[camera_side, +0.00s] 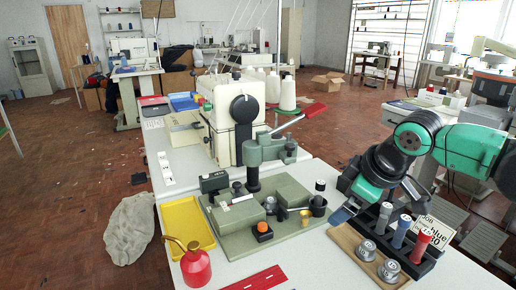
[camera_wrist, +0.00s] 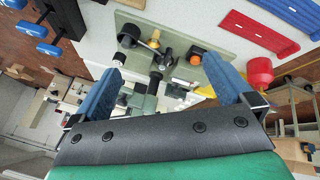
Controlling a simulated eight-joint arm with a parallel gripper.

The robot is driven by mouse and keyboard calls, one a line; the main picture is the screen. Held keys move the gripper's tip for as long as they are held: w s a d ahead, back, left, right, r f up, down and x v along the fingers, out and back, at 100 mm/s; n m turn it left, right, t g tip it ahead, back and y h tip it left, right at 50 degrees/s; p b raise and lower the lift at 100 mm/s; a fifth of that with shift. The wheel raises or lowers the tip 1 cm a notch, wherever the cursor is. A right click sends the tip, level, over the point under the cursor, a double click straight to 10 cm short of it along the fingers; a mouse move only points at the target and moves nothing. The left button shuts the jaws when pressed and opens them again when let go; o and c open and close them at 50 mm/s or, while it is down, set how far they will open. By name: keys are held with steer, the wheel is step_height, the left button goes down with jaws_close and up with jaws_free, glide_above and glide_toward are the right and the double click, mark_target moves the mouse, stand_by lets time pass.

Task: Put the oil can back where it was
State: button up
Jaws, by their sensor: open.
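The red oil can (camera_side: 195,268), with a brass-coloured spout, stands upright on the white table at the front left, in front of the yellow tray (camera_side: 167,228). My gripper (camera_side: 345,212) is at the right of the green fixture plate, well away from the can. In the wrist view my gripper (camera_wrist: 163,63) has its two blue fingers wide apart, with nothing held between them.
The green fixture plate (camera_side: 285,230), with a press, blocks and an orange button, lies between gripper and can. A black rack (camera_side: 420,262) of coloured cylinders, a wooden tray (camera_side: 347,243) with metal knobs and a job card (camera_side: 436,236) are at right. A red strip (camera_side: 258,280) lies in front.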

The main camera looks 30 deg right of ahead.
steer(key=shift+s+d+f+m+t+y, duration=0.2)
steer(key=shift+s+d+m, duration=0.35)
steer(key=shift+m, duration=0.4)
steer(key=shift+s+d+f+m+t+y, duration=0.2)
steer(key=shift+s+d+f+m, duration=0.15)
steer(key=shift+s+m, duration=0.45)
steer(key=shift+s+d+f+m+t+y, duration=0.1)
steer(key=shift+s+d+f+m+t, duration=0.25)
steer(key=shift+m, duration=0.7)
